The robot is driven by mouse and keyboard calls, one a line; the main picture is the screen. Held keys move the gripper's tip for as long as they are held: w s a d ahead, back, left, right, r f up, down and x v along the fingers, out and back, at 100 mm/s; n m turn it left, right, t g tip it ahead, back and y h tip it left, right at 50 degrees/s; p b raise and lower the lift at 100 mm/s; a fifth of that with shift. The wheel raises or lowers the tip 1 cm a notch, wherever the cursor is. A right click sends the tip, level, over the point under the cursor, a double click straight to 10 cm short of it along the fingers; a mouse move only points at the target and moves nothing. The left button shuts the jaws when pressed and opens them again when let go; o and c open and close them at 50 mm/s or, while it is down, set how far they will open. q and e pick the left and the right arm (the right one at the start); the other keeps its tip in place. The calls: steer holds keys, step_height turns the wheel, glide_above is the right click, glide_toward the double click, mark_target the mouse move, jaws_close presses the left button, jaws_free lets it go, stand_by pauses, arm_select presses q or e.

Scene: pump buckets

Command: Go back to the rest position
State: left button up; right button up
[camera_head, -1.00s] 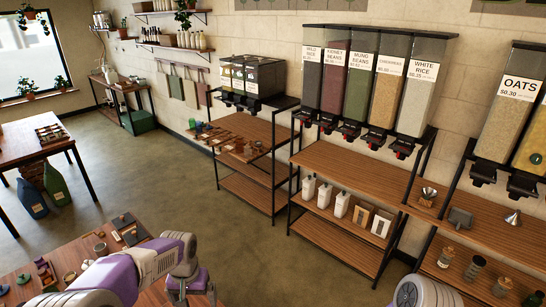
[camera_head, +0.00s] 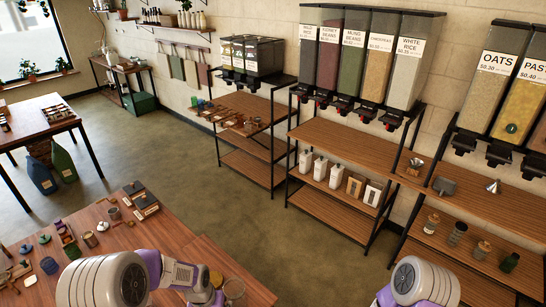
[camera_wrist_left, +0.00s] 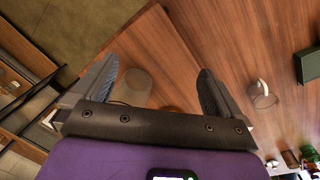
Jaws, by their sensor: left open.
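My left gripper (camera_wrist_left: 157,78) is open in the left wrist view, its two dark fingers spread above the wooden table (camera_wrist_left: 235,40). A round, see-through jar or cup (camera_wrist_left: 136,86) lies in view between the fingers; I cannot tell how far below them it is. In the head view my left arm reaches over the table (camera_head: 180,235) from the bottom, and the jar (camera_head: 235,290) shows just right of its wrist. The left fingers are hidden there. Of my right arm only a rounded link shows at the bottom right; its gripper is out of frame.
Small jars, trays and dark boxes (camera_head: 141,201) crowd the table's left part. A shelf rack (camera_head: 345,150) with food dispensers stands along the wall. A low shelf at right holds several jars (camera_head: 458,232). Open floor (camera_head: 245,215) lies between table and racks.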

arm_select(q)
steer(key=s+d+f+n+h+b, duration=0.1)
steer(key=s+d+f, duration=0.3)
steer(key=s+f, duration=0.35)
steer(key=s+d+f+n+h+b, duration=0.15)
steer(key=s+d+f, duration=0.25)
steer(key=s+f, duration=0.4)
step_height(320, 180, down, 13)
steer(key=b, duration=1.4)
steer(key=shift+a+f+t, duration=0.2)
steer(key=shift+a+t, duration=0.1)
arm_select(e)
step_height(320, 180, down, 16)
steer(key=shift+s+f, duration=0.15)
steer(key=shift+s, duration=0.2)
